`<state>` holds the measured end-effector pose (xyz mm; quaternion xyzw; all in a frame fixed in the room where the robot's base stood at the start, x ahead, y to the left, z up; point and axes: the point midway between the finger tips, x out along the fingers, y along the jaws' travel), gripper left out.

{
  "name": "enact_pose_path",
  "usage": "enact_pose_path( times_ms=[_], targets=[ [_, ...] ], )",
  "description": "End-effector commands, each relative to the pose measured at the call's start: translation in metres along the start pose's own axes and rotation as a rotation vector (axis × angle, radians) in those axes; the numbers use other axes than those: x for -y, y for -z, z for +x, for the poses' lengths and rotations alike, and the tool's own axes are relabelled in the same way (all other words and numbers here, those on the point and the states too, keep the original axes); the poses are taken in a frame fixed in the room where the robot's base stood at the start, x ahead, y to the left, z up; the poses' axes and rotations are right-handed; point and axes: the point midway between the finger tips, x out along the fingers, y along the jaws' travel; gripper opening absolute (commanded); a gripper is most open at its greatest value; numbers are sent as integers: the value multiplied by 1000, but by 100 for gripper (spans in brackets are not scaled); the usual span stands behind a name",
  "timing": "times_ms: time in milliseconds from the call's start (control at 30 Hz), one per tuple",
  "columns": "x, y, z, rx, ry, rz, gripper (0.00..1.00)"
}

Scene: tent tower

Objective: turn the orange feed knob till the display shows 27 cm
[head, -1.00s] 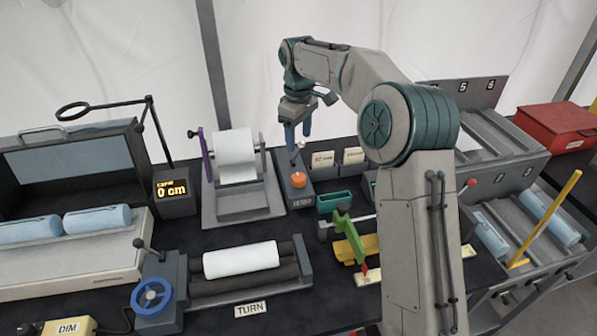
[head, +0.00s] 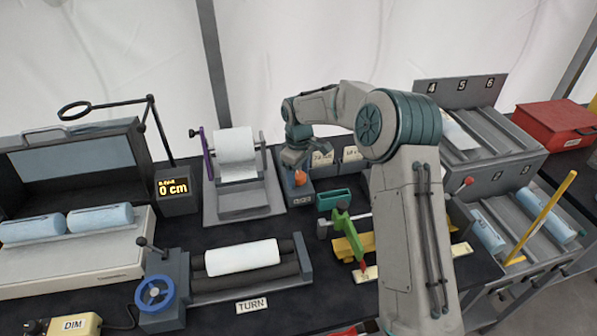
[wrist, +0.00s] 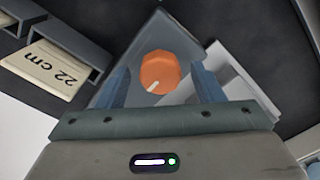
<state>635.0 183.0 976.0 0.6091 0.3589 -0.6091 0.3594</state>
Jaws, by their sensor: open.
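The orange feed knob (head: 300,177) sits on a small grey box behind the bench's middle. It also shows in the wrist view (wrist: 159,71), with a pale pointer mark at its lower left. My gripper (head: 296,168) is down at the knob, pointing downward. In the wrist view my gripper (wrist: 162,84) is open, with one blue finger on each side of the knob and visible gaps between. I cannot tell how deep the fingertips reach. The display (head: 174,189) at left reads 0 cm in yellow.
A white paper roll on a stand (head: 237,160) is just left of the knob box. Label cards (head: 322,158) stand to its right; one card (wrist: 55,68) reads 22 cm. A green bin (head: 335,200) and a green lever (head: 347,228) are in front.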

Motion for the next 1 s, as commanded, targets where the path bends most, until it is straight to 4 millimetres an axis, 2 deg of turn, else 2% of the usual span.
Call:
enact_pose_path(
  times_ms=[200,367,733,1000],
  targets=[
    [0,0,0,0,0,0,61],
    [0,0,0,0,0,0,17],
    [0,0,0,-1,0,39,17],
    [0,1,2,-1,-1,200,17]
  ],
)
